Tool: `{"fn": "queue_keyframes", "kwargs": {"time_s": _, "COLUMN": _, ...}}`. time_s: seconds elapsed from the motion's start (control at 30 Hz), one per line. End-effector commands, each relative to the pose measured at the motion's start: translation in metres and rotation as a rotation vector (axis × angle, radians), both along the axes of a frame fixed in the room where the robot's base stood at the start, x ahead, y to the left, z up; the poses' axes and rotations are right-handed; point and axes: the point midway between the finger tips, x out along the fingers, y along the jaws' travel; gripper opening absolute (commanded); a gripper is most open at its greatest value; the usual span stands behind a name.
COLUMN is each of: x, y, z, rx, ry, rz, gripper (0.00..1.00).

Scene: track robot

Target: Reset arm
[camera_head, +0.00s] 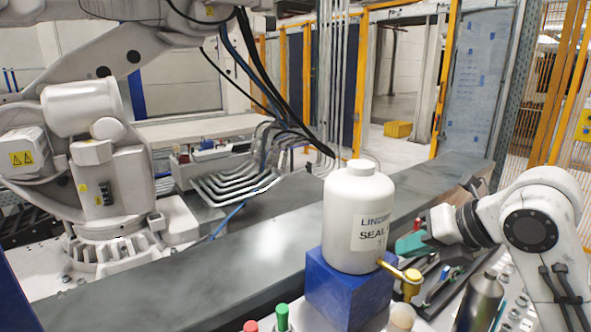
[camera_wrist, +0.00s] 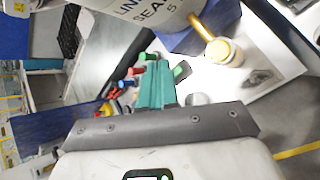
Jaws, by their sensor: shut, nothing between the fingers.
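My gripper (camera_head: 408,244) is at the right in the head view, at the end of my white arm. Its teal fingers are close together and hold nothing. In the wrist view the shut fingers (camera_wrist: 157,72) point up the picture, toward the bench. A large white bottle (camera_head: 345,222) with a "SEAL" label stands upright on a blue block (camera_head: 345,290), just left of my gripper. The bottle also shows at the top of the wrist view (camera_wrist: 150,10). My fingers look apart from the bottle, though the gap is hard to judge.
A brass-coloured tap or fitting (camera_head: 411,283) sits by the block. A dark bottle (camera_head: 480,300) and red (camera_head: 250,326) and green (camera_head: 282,318) capped items stand near the front. A large white industrial robot (camera_head: 110,185) stands at the left, beyond a long grey surface (camera_head: 250,255).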

Motion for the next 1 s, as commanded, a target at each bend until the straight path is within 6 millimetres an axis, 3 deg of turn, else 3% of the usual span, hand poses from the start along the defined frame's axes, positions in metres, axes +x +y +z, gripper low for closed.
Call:
{"fn": "queue_keyframes", "kwargs": {"time_s": 0.4, "x": -0.006, "y": 0.009, "z": -0.026, "rx": 0.147, "ry": 0.104, "rz": -0.161, "gripper": 0.0}}
{"fn": "queue_keyframes", "kwargs": {"time_s": 0.67, "x": -0.019, "y": 0.017, "z": -0.065, "rx": 0.335, "ry": 0.26, "rz": -0.39, "gripper": 0.0}}
{"fn": "queue_keyframes", "kwargs": {"time_s": 0.87, "x": -0.046, "y": 0.023, "z": -0.125, "rx": 0.549, "ry": 0.485, "rz": -0.708, "gripper": 0.0}}
{"fn": "queue_keyframes", "kwargs": {"time_s": 1.0, "x": -0.086, "y": 0.024, "z": -0.186, "rx": 0.717, "ry": 0.7, "rz": -1.052, "gripper": 0.0}}
